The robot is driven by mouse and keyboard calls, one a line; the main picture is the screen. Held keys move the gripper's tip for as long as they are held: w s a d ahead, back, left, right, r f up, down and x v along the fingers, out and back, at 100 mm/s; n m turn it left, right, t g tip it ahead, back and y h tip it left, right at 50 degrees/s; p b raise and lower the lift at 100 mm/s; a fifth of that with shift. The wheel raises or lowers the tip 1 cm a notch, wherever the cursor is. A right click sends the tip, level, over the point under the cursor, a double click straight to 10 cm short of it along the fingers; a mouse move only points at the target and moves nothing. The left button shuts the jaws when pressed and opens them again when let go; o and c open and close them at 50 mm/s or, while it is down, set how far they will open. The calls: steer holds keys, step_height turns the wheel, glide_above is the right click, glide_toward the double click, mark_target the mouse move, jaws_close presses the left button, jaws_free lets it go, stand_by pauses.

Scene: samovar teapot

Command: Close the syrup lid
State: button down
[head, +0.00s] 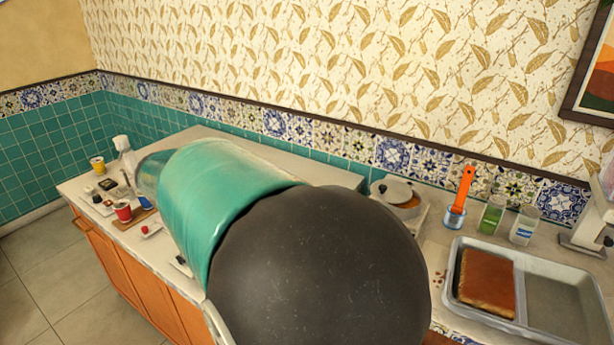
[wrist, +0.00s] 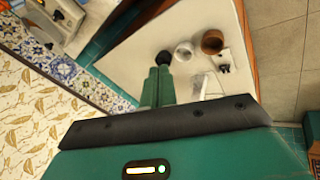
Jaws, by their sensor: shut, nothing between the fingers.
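A pale pot (head: 404,192) with orange-brown contents stands against the back wall, right of my arm in the head view. Its pale lid (head: 397,190) has a dark knob and sits tilted, leaving the contents partly showing. I take this to be the syrup pot and lid. My gripper (wrist: 161,74) is shut and empty in the wrist view, its green fingers pointing over the pale counter. A dark round thing shows at the fingertips; I cannot tell what it is. In the head view my arm hides the gripper. I cannot clearly identify the pot in the wrist view.
A white ring-shaped thing (wrist: 184,50) and a brown one (wrist: 212,42) lie near my gripper. A metal tray (head: 560,300) with cake, jars (head: 491,214) and an orange-handled utensil (head: 464,188) stand right of the pot.

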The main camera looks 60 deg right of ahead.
steer(key=s+d+f+m+g+h, duration=0.1)
steer(key=s+d+f+g+h, duration=0.25)
steer(key=d, duration=1.05)
steer(key=s+d+f+m+g+h, duration=0.2)
steer(key=d+f+g, duration=0.15)
steer(key=d, duration=0.95)
steer(key=s+d+f+m+g+h, duration=0.1)
steer(key=s+d+f+g+h, duration=0.2)
steer(key=d, duration=1.1)
steer(key=s+d+f+g, duration=0.1)
steer(key=s+d, duration=0.5)
steer(key=s, duration=0.4)
steer(key=shift+y, duration=0.35)
steer(key=shift+s+a+f, duration=0.1)
steer(key=shift+s+a, duration=0.05)
steer(key=shift+s, duration=0.05)
